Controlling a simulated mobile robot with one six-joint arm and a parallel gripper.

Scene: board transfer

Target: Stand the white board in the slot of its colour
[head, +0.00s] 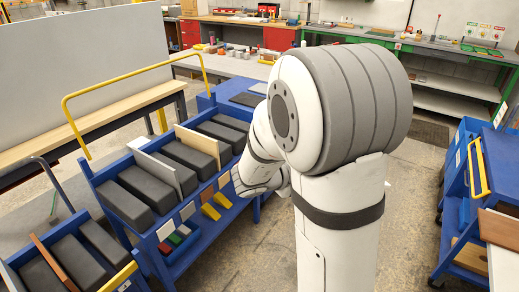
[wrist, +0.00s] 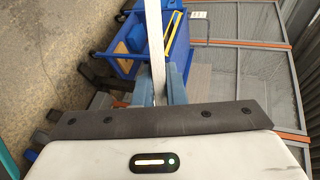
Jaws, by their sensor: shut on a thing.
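My gripper (wrist: 159,84) is shut on a pale white board (wrist: 154,35), which shows nearly edge-on as a thin upright strip between the fingers in the wrist view. In the head view my arm hides the fingers, and I cannot make out the held board. The blue rack (head: 93,178) stands at left centre with several dark grey blocks and slots between them. A light grey board (head: 166,171) and a cream board (head: 198,144) stand in two slots. Small coloured tags (head: 187,210) line the rack's front; which one is white is hard to tell.
A brown board (head: 51,262) stands in another blue rack at lower left. A blue trolley (head: 449,215) is at right, with a brown board (head: 499,229) and a pale panel (head: 503,266) near it. A yellow rail (head: 130,75) rises behind the rack. Open floor lies between rack and trolley.

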